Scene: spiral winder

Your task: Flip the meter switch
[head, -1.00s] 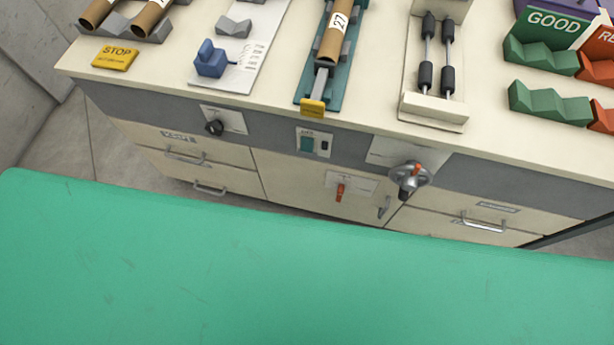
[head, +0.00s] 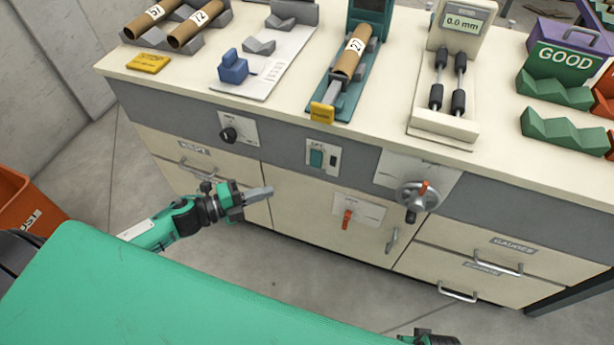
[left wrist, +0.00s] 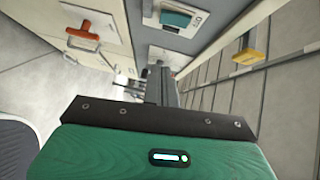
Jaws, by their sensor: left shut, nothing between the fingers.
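A teal rocker switch (head: 317,158) sits on a small plate on the grey front band of the cabinet; its label is too small to read. It also shows at the top of the left wrist view (left wrist: 177,19). The meter (head: 461,22), reading 0.0 mm, stands on the counter at the back right. My left gripper (head: 266,191) is shut and empty, in front of the cabinet doors, below and left of the rocker switch and apart from it. In the left wrist view its fingers (left wrist: 161,86) point towards the cabinet front.
On the cabinet front are a black knob (head: 229,135), a red lever (head: 347,219) and a hand wheel (head: 418,196). An orange bin (head: 22,205) stands at the left. Floor shows between my green body and the cabinet.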

